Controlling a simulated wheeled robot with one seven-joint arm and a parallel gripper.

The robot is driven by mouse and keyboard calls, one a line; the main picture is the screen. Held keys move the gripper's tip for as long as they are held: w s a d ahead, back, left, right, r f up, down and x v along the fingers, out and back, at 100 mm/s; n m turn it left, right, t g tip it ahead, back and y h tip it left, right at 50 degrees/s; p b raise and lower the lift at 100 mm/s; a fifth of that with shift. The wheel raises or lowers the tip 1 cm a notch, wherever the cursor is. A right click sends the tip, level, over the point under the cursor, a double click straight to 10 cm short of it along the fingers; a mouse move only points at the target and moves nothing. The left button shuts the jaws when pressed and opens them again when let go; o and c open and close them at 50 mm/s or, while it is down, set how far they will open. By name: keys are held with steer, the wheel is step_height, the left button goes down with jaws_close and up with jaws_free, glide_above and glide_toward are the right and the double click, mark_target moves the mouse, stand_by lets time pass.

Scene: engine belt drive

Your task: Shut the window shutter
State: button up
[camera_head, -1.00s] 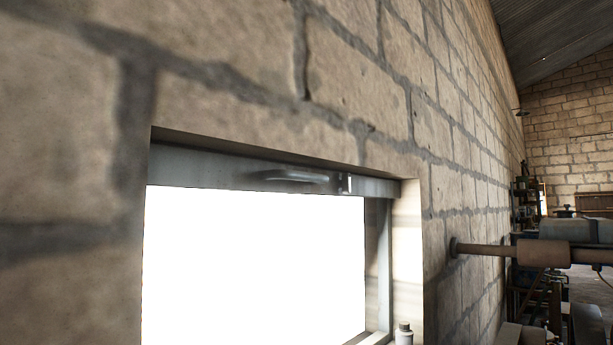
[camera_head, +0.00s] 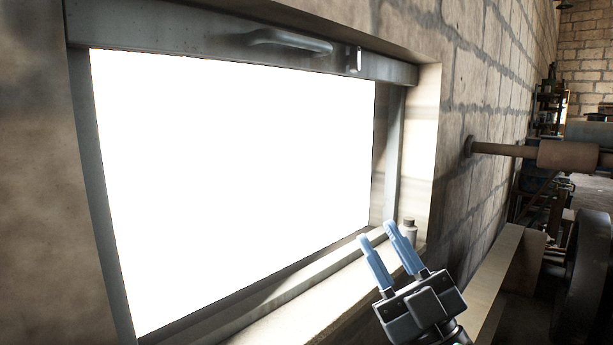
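The window shutter (camera_head: 220,37) shows as a grey metal bar across the top of the window opening, with a curved handle (camera_head: 290,40) and a small latch piece beside it. Below the bar the opening is bright white. My gripper (camera_head: 377,232) is at the lower right, in front of the window's lower right corner, well below the handle. Its two blue fingers point up and are apart, with nothing seen between them.
A small bottle (camera_head: 410,231) stands on the sill (camera_head: 300,318) close to my fingers. A shaft with a brown roller (camera_head: 568,155) juts from the stone wall at right. A dark wheel (camera_head: 590,265) and benches lie at lower right.

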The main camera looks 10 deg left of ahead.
steer(key=w+a+r+n+g+y, duration=0.2)
steer(key=w+r+n+g+y, duration=0.15)
steer(key=r+n+g, duration=0.3)
steer(key=w+a+r+n+g+y, duration=0.2)
steer(key=w+r+n+g, duration=0.25)
steer(key=r+n, duration=0.2)
steer(key=n+g+h+b, duration=0.1)
steer(key=n+g+h, duration=0.2)
steer(key=n+h, duration=0.2)
glide_toward(310, 44)
steer(key=a, duration=0.3)
steer(key=shift+w+r+p+x, duration=0.15)
steer(key=shift+w+p+x, duration=0.05)
steer(key=shift+x, duration=1.8)
steer(key=shift+w+r+p+x, duration=0.1)
steer(key=shift+w+p+x, duration=0.1)
steer(key=shift+x, duration=1.8)
steer(key=shift+d, duration=0.1)
steer(key=shift+c, duration=0.4)
jaws_close()
